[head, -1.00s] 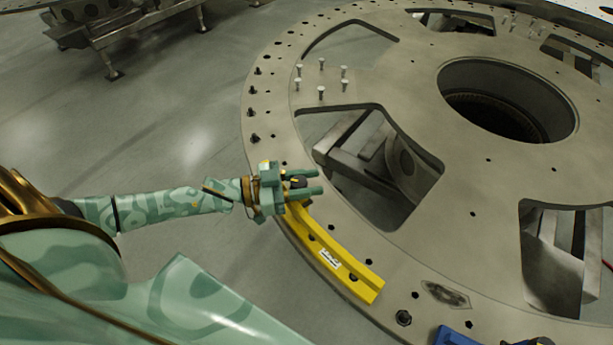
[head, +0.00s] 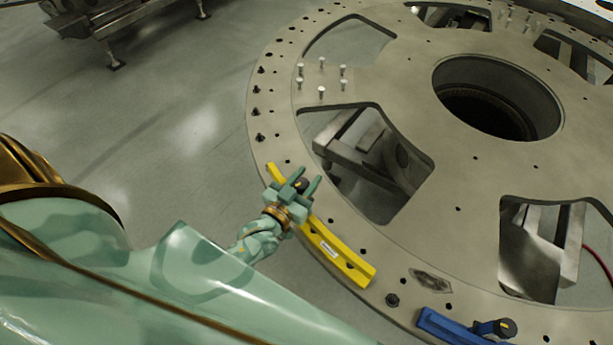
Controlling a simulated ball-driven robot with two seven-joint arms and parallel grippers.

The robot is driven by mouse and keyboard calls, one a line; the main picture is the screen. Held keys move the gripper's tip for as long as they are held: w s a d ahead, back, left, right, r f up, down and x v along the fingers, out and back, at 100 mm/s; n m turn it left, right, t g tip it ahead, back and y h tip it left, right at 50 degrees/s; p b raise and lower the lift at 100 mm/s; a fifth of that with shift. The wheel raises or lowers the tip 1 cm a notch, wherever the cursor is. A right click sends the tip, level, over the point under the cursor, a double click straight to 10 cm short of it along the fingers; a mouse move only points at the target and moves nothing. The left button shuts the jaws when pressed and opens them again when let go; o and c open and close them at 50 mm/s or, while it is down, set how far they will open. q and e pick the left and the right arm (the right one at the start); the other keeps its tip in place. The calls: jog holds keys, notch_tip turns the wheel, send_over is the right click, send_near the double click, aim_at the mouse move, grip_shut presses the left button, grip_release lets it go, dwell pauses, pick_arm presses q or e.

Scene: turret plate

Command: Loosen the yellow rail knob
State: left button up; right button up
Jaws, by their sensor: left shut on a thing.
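The yellow rail (head: 327,245) is a curved bar lying along the near left rim of the turret plate (head: 400,265). Its dark knob (head: 303,184) stands near the rail's upper end, with a small yellow mark on top. My left gripper (head: 306,183) is at the knob, its two fingers on either side of it and shut on it. The gripper and wrist cover part of the rail's upper half. My right gripper is not in view.
A blue rail (head: 449,328) with its own dark knob (head: 504,328) lies on the plate at the lower right. Several bolts (head: 321,91) stand upright on the plate. Large cutouts (head: 365,165) open beside the rim.

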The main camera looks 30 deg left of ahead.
pick_arm(q)
jog(key=shift+n+y, duration=0.5)
jog(key=shift+y, duration=0.3)
jog(key=o, duration=1)
jog(key=s, duration=1.6)
jog(key=shift+d, duration=0.45)
